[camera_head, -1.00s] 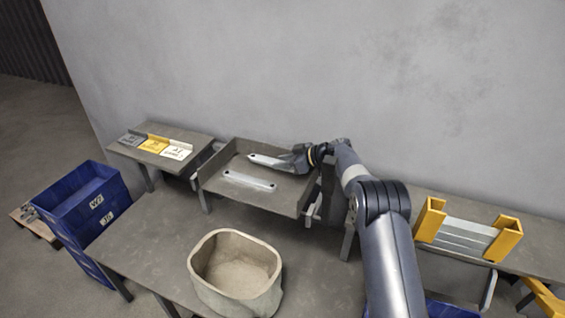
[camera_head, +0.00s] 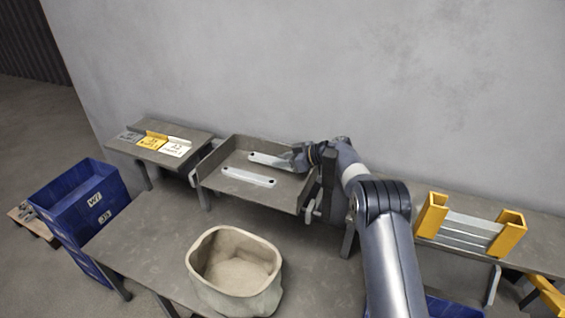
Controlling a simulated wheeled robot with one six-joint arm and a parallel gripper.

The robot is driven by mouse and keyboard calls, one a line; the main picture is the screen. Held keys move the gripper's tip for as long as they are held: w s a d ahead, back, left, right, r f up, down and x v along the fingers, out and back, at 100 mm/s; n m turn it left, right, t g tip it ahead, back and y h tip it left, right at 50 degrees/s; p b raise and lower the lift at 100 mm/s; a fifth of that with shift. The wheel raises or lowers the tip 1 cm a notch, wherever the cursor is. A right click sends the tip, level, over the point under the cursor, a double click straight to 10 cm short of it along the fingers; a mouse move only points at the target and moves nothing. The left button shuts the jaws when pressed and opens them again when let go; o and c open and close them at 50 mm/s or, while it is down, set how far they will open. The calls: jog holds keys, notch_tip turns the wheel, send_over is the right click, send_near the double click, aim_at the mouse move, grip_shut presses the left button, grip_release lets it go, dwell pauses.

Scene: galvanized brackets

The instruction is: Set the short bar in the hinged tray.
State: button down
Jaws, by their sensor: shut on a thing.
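The hinged tray (camera_head: 268,201) is a grey open tray with raised sides, standing behind the main table. One pale bar (camera_head: 248,177) with a hole near each end lies on its floor. My gripper (camera_head: 292,160) is over the tray's back right part, shut on a second pale bar (camera_head: 265,158). This held bar points left, behind the lying bar and apart from it. Its right end is hidden by my gripper. I cannot tell whether it touches the tray floor. Which of the two is the short bar is hard to tell.
A beige bin (camera_head: 235,270) stands on the table in front. Blue crates (camera_head: 85,205) stand at the left. Label plates (camera_head: 155,142) lie on a side shelf. A yellow-ended rack (camera_head: 468,230) with several bars stands at the right. The wall is close behind.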

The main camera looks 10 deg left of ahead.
jog(key=shift+s+f, duration=0.1)
jog(key=shift+f, duration=0.3)
jog(key=c, duration=1.1)
grip_release()
jog(key=shift+f, duration=0.25)
jog(key=shift+r, duration=0.1)
jog(key=shift+r+p, duration=0.6)
jog(key=shift+p, duration=0.55)
jog(key=shift+d+r, duration=0.2)
jog(key=shift+d, duration=0.1)
jog(key=b+v, duration=0.2)
jog(key=v, duration=0.9)
jog(key=shift+d+r, duration=0.2)
